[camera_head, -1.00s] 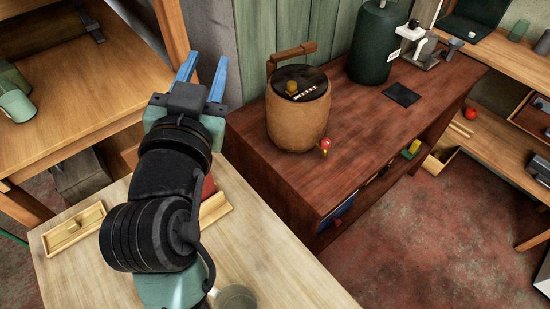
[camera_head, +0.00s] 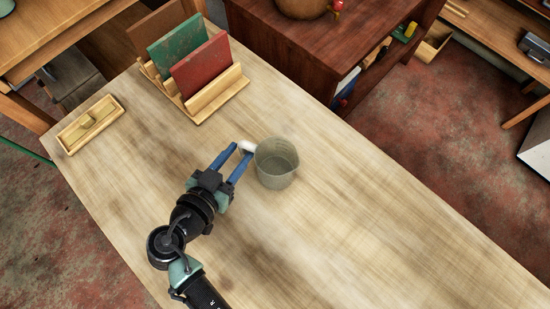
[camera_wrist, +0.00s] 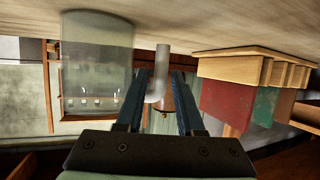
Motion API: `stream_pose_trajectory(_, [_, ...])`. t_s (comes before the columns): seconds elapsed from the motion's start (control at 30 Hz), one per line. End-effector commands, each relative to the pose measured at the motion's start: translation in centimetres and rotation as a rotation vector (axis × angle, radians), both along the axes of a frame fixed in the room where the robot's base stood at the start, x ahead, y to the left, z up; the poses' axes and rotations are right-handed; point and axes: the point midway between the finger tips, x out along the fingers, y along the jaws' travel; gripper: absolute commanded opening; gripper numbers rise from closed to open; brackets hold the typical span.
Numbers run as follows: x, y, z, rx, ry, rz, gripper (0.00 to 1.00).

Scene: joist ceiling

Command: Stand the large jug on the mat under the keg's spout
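The large jug (camera_head: 276,165), grey and see-through, stands upright on the pale wooden table. In the wrist view, which shows the scene upside down, the jug (camera_wrist: 97,60) is at the left. My gripper (camera_head: 241,150) is low over the table at the jug's left side. No mat is in the head view.
A wooden rack (camera_head: 215,95) holds red, green and brown boards behind my gripper. A small wooden tray (camera_head: 90,124) lies at the table's left. The dark red cabinet (camera_head: 275,40) stands beyond the table. The table right of the jug is clear.

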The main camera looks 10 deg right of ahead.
Motion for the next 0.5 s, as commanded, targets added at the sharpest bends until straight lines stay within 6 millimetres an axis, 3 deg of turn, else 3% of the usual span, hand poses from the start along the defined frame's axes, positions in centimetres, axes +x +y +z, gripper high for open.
stream_pose_trajectory(0.5, [4.3,-3.1,-1.7,0.001,-0.001,0.001,0.37])
